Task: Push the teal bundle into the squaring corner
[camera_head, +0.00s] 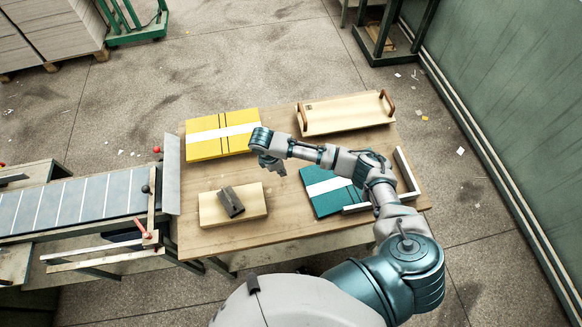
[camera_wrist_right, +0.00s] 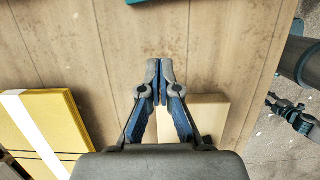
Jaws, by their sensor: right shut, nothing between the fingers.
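The teal bundle (camera_head: 330,203), with a white band around it, lies flat on the right part of the table. The squaring corner (camera_head: 406,170) is a pale L-shaped rail at the table's right front; my right arm hides part of it and of the bundle. The bundle lies inside the corner's angle, but I cannot tell whether it touches both rails. My right gripper (camera_head: 273,166) is to the left of the bundle, apart from it, above bare table. Its fingertips are together and empty in the right wrist view (camera_wrist_right: 160,72), where a teal edge (camera_wrist_right: 140,2) shows at the top. My left gripper is out of view.
A yellow bundle (camera_head: 215,149) lies at the back left of the table (camera_head: 275,218). A wooden tray (camera_head: 345,112) with handles stands at the back right. A dark block (camera_head: 231,203) lies on a tan board (camera_head: 258,205) at front left. A conveyor (camera_head: 80,202) adjoins the left side.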

